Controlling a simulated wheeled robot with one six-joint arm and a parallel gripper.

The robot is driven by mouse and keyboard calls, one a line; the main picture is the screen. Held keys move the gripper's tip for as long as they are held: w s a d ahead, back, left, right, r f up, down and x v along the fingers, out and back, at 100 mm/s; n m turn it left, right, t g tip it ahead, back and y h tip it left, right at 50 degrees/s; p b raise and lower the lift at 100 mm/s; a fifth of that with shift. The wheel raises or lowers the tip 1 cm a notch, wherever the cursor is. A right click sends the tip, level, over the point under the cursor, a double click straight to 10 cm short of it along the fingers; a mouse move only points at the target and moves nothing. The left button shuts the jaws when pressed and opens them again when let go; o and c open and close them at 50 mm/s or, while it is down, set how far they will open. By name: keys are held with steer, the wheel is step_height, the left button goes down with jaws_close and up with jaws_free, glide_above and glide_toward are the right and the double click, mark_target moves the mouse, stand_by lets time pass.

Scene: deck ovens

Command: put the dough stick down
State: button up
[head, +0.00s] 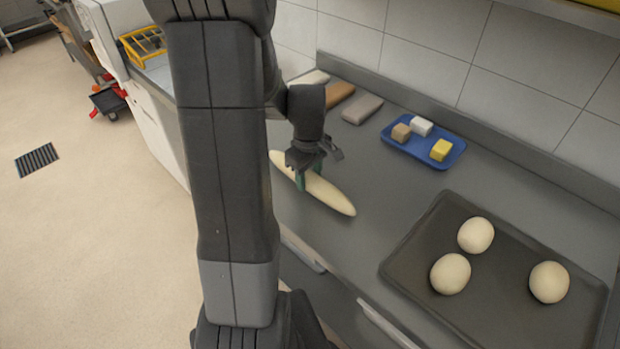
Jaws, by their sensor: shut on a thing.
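The dough stick (333,197) is long, pale and tapered at its ends. It lies slantwise over the grey counter (345,257) near the front edge. My gripper (308,180) points down with its green fingers shut on the middle of the stick. I cannot tell whether the stick touches the counter or is slightly above it. Part of the stick is hidden by the fingers, and its left end is close to my arm.
A dark baking tray (412,254) with three dough balls lies at the right. A blue tray (436,163) with three small blocks is behind it. Brown and grey loaf-like pieces (362,109) lie at the back by the tiled wall. The counter between stick and trays is clear.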

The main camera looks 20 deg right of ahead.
mark_target(309, 174)
steer(key=shift+f, duration=0.8)
steer(key=shift+f, duration=0.2)
steer(key=o, duration=1)
steer(key=shift+o, duration=0.2)
step_height(309, 174, up, 12)
steer(key=shift+r, duration=0.2)
